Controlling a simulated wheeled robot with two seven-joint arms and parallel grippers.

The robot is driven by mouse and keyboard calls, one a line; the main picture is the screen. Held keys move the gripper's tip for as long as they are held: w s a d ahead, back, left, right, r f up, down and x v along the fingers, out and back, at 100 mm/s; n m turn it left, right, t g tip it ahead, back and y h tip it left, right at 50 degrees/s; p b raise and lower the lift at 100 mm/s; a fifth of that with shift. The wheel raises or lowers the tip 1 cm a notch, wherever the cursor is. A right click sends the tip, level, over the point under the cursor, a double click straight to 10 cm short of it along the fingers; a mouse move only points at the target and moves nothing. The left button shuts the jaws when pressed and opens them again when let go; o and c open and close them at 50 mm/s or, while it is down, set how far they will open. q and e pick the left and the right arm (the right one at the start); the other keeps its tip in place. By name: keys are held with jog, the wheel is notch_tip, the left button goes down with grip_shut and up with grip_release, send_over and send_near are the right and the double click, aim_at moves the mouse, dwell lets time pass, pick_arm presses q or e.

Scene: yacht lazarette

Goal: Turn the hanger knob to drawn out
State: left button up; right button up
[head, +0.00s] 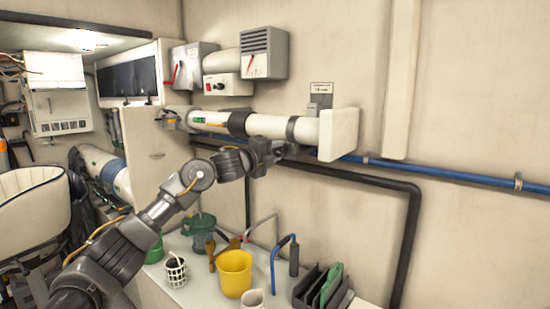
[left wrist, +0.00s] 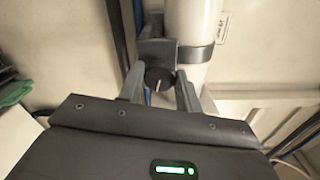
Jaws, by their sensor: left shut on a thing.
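A white cylinder (head: 270,126) is mounted along the wall, with dark bands around it. In the left wrist view the cylinder (left wrist: 195,20) runs up from a dark band beside a dark hanger block (left wrist: 157,48). The hanger knob (left wrist: 157,75) is small, round and black with a pale pointer line, just below that block. My left gripper (left wrist: 159,92) has one finger on each side of the knob and is shut on it. In the head view my left gripper (head: 268,155) is just under the cylinder; the knob is hidden there. My right gripper is out of view.
A white end panel (head: 338,134) stands right of the gripper. A blue pipe (head: 420,171) and a black pipe (head: 405,240) run along the wall. Below, a shelf holds a yellow bucket (head: 234,272), a green pot (head: 199,230) and a black rack (head: 308,287). Control boxes (head: 264,52) hang above.

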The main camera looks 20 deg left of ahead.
pick_arm(q)
jog(key=m+b, duration=0.1)
jog(key=m, duration=0.2)
jog(key=shift+f+m, duration=0.15)
jog(key=shift+m, duration=0.25)
jog(key=m+b, duration=0.2)
jog(key=m, duration=0.1)
jog(key=shift+m, duration=0.3)
jog(key=m+b, duration=0.1)
jog(key=m, duration=0.3)
jog(key=shift+b, duration=0.3)
jog(key=shift+m+b, duration=0.45)
jog(key=shift+m, duration=1.45)
jog(key=o, duration=1)
jog(key=shift+c, duration=0.2)
jog(key=shift+s, duration=0.1)
